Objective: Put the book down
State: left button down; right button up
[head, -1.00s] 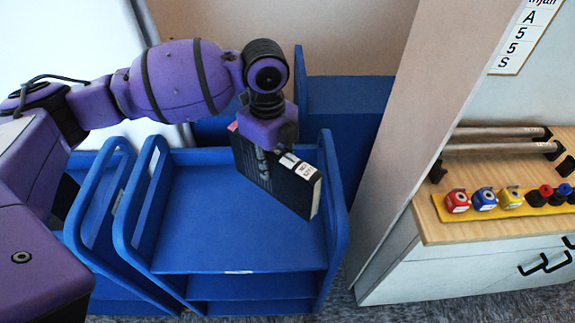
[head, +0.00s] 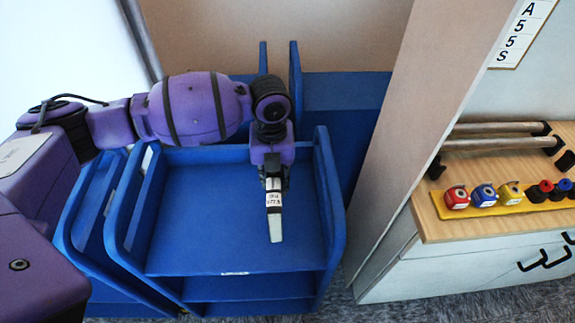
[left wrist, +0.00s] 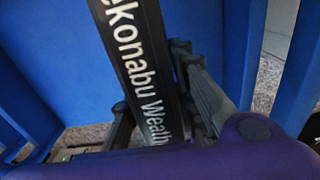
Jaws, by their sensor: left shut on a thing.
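My left gripper (head: 273,172) is shut on a dark book (head: 274,222) with a white label on its spine. In the head view the book is seen edge-on, its spine toward me, over the top shelf of a blue cart (head: 200,258). I cannot tell whether its lower edge touches the shelf. In the left wrist view the book (left wrist: 145,65) shows white lettering and stands between the fingers (left wrist: 165,115) of the left gripper. The right gripper is not in view.
The cart's right side panel (head: 331,200) is close to the book. The shelf is bare to the left. A second blue cart (head: 90,215) stands at left. A wooden counter (head: 470,230) with coloured tape rolls (head: 483,197) is at right, beyond a beige panel (head: 425,120).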

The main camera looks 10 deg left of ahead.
pick_arm(q)
jog(key=shift+f, duration=2.25)
jog(key=c, duration=1.5)
grip_release()
jog(key=shift+f, duration=0.15)
jog(key=shift+o, duration=0.2)
notch_tip(320, 180, up, 12)
jog(key=shift+r, duration=0.25)
